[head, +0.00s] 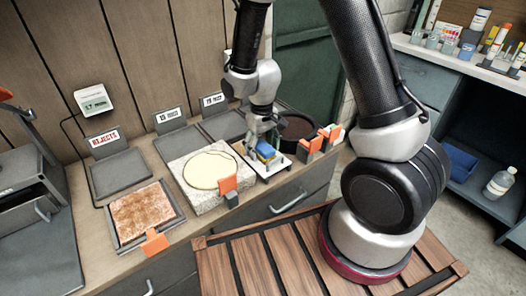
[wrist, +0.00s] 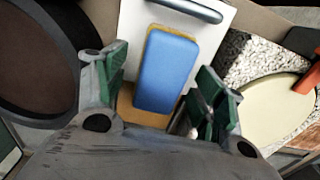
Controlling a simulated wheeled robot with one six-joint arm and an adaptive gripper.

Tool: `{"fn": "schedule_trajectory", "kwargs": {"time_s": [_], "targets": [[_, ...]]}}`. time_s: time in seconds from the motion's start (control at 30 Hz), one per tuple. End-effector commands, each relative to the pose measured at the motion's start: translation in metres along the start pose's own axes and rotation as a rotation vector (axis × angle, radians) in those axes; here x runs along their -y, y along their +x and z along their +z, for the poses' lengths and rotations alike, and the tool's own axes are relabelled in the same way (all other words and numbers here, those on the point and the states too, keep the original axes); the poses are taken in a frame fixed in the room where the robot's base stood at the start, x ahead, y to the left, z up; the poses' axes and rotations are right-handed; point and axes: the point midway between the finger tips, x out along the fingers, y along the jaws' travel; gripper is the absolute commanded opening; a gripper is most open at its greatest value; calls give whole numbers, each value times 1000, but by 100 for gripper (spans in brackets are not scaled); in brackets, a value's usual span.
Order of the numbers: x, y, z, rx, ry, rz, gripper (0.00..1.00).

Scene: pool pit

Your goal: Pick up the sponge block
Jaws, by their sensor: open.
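The sponge block, blue on top with a yellow layer beneath, lies on a white board (head: 283,160) on the counter. In the head view the sponge block (head: 266,149) is directly below my gripper (head: 262,133), which partly hides it. In the wrist view the sponge block (wrist: 168,70) shows between the green-padded fingers of my gripper (wrist: 160,86). The fingers are open, one on each side of it, with a visible gap on both sides. I cannot tell how far the fingertips are above the board.
A dark bar (wrist: 186,10) lies at the board's far end in the wrist view. A dark round pan (head: 298,127) stands to the right, a stone slab (head: 187,177) with a cream disc to the left. Orange clips (head: 310,144) stand nearby. A grey tray (head: 119,174) sits by the REJECTS sign.

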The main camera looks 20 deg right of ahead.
Motion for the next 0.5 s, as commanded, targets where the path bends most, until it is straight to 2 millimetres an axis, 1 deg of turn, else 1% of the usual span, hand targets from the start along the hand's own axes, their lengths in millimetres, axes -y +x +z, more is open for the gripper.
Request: {"fn": "schedule_trajectory", "kwargs": {"time_s": [0.2,0.37,0.4,0.47,0.5], "targets": [[0,0,0,-1,0,0,70],[0,0,0,-1,0,0,40],[0,0,0,-1,0,0,33],[0,0,0,-1,0,0,22],[0,0,0,-1,0,0,20]]}}
